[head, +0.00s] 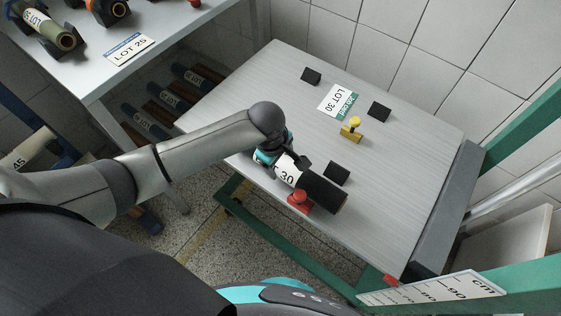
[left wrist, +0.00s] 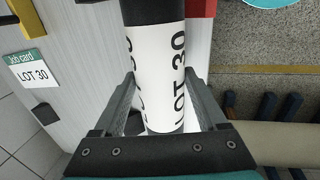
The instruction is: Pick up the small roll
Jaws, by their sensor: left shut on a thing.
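The small roll (head: 325,192) is dark with a white label reading LOT 30. It lies slantwise over the pale table (head: 400,190), near the front edge. My left gripper (head: 288,166) is shut around its labelled part, near its left end. In the left wrist view the white label (left wrist: 160,60) sits between the two fingers of my left gripper (left wrist: 163,82). I cannot tell whether the roll is clear of the tabletop. My right gripper is not in view.
A red knobbed piece (head: 299,201) stands close beside the roll. Black blocks (head: 337,173), a yellow stamp-like piece (head: 352,129) and a LOT 30 job card (head: 337,101) are on the table. Another table (head: 160,40) with rolls is at upper left. The table's right part is clear.

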